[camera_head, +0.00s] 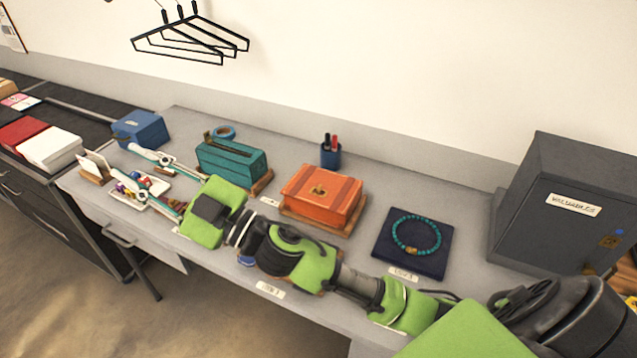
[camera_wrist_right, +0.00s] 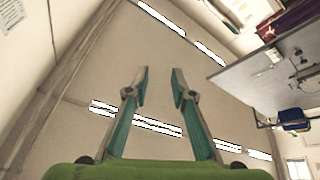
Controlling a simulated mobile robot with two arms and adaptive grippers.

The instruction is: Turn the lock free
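A dark grey cabinet (camera_head: 545,205) with a white label stands at the right of the counter. A small brass lock plate (camera_head: 608,241) shows on its front, with a blue dot above it. An orange box (camera_head: 320,196) with a brass fitting on its lid sits mid-counter; I cannot tell which lock is meant. My right arm lies across the counter front. My right gripper (camera_head: 130,168) is open at the left, beside a small tray, away from both. In the right wrist view its fingers (camera_wrist_right: 160,88) are apart and empty, facing the ceiling. My left gripper is out of view.
A teal box (camera_head: 231,160), blue box (camera_head: 140,129), pen cup (camera_head: 331,154) and white tray (camera_head: 150,190) with small items stand on the counter. A bead necklace (camera_head: 416,236) lies on a dark mat (camera_head: 388,251). Hangers (camera_head: 190,45) hang above. My arm hides the counter's front middle.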

